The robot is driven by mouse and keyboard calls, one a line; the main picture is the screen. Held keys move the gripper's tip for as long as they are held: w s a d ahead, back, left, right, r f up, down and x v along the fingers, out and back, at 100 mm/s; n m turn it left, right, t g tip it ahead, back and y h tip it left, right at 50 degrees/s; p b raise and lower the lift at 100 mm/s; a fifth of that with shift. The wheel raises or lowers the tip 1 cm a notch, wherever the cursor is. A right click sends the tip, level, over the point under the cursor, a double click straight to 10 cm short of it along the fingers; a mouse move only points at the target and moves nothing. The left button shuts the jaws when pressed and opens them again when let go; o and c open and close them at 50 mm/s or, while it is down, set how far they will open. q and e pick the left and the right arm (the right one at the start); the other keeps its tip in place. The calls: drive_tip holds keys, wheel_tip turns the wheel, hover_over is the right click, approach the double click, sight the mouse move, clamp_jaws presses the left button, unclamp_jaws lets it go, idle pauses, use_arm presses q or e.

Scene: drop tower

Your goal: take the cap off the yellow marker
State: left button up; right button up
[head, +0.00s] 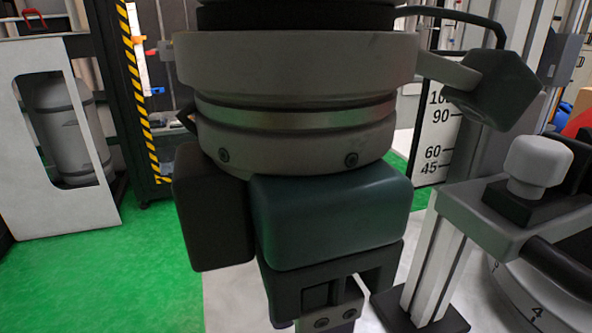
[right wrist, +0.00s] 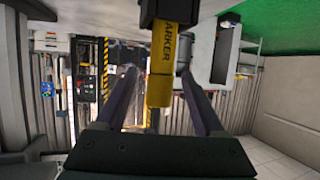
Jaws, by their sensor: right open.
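The yellow marker (right wrist: 168,48) shows close up in the right wrist view, with part of its dark lettering readable. Its lower end in that picture is a plain, slightly wider yellow section, which looks like the cap (right wrist: 159,92). My right gripper (right wrist: 158,72) is open, with one finger on each side of this end and visible gaps beside it. A black block (right wrist: 168,10) surrounds the marker's other end; I cannot tell whether it is my left gripper. In the head view, large grey and dark arm parts of mine fill the middle and hide the marker.
In the head view, a white cabinet with a cylinder (head: 22,185) stands at left beside a striped post (head: 140,95). A numbered scale board (head: 437,135) stands behind at right. A grey clamp fixture (head: 505,222) is close at right. Green floor (head: 130,270) is open at lower left.

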clamp_jaws()
idle(0.6)
idle(0.7)
use_arm(q)
drive_tip(key=shift+c, duration=0.5)
drive_tip(key=shift+r+n, duration=0.3)
wheel_tip(320, 180, down, 8)
drive_tip(key=n, duration=0.4)
drive_tip(key=shift+f, duration=0.25)
